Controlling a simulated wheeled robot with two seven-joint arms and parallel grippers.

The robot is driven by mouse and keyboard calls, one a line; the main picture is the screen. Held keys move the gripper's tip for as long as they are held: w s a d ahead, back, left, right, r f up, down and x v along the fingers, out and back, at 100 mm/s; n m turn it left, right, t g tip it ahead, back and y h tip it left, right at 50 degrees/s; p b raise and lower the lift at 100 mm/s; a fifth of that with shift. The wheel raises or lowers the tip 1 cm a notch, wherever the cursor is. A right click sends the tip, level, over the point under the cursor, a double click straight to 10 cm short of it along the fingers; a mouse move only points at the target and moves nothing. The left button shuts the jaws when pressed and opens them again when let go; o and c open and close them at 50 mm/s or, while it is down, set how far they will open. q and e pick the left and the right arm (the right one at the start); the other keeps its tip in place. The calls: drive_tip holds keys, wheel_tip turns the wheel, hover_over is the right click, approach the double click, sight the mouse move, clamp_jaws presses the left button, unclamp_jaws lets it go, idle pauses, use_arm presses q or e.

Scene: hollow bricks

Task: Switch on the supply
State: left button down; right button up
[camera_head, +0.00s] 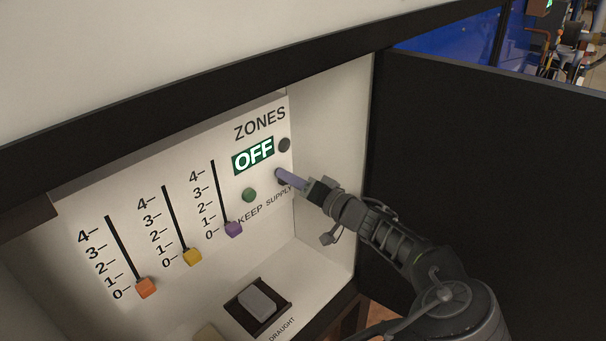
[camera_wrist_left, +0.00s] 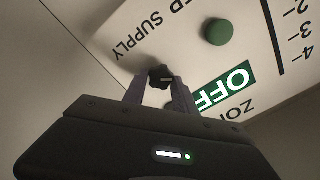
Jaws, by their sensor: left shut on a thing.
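The white ZONES panel (camera_head: 190,195) is inside an open cabinet. Its green display (camera_head: 254,155) reads OFF; part of the display (camera_wrist_left: 225,90) shows in the left wrist view. The dark supply knob (camera_wrist_left: 160,76) sits by the word SUPPLY in the wrist view. My left gripper (camera_head: 281,175) reaches in from the lower right of the head view. Its fingers (camera_wrist_left: 156,88) are shut on the supply knob, one on each side. The fingers mostly hide the knob in the head view.
A dark round part (camera_head: 285,145) is above the gripper, and a green button (camera_head: 249,195) is to its left. Sliders with orange (camera_head: 145,287), yellow (camera_head: 192,256) and purple (camera_head: 233,229) handles stand at 0. A grey rocker (camera_head: 257,301) is below. The black door (camera_head: 480,190) stands at the right.

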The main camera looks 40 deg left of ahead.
use_arm(q)
drive_tip(key=shift+s+a+f+m+p, duration=0.15)
drive_tip(key=shift+m+p, duration=1.35)
drive_tip(key=shift+m, duration=1.2)
drive_tip(key=shift+s+r+m+p, duration=0.1)
drive_tip(key=shift+m+p, duration=1.4)
drive_tip(key=shift+m, duration=1.2)
drive_tip(key=c, duration=1.2)
unclamp_jaws()
drive_tip(key=shift+s, duration=0.1)
drive_tip(key=shift+c, duration=0.2)
drive_tip(key=shift+o, duration=1.2)
drive_tip(key=shift+w, duration=0.2)
